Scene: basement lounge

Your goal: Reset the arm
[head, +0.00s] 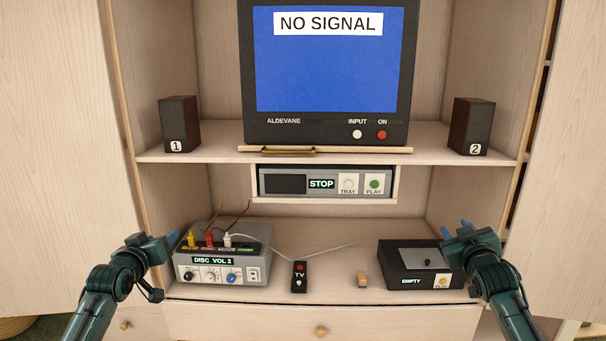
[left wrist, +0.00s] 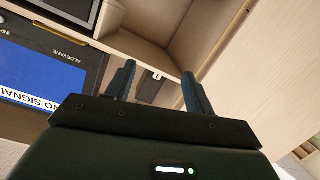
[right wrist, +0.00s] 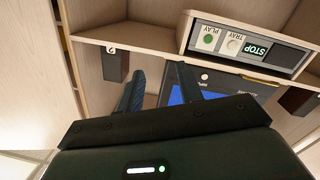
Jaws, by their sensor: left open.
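My left gripper (head: 158,239) is in front of the cabinet, at the left end of the lower shelf, beside the grey box labelled DISC VOL 2 (head: 222,266). Its two blue fingers stand apart in the left wrist view (left wrist: 158,85), with nothing held between them. My right gripper (head: 457,229) is at the right end of the lower shelf, by the black box labelled EMPTY (head: 395,262), and hides part of its right side. Its fingers also stand apart in the right wrist view (right wrist: 158,88), with nothing held between them.
A television (head: 330,60) reading NO SIGNAL stands on the upper shelf between speakers (head: 180,125) and (head: 472,127). A disc player (head: 325,182) reading STOP hangs below. Open cabinet doors flank both arms.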

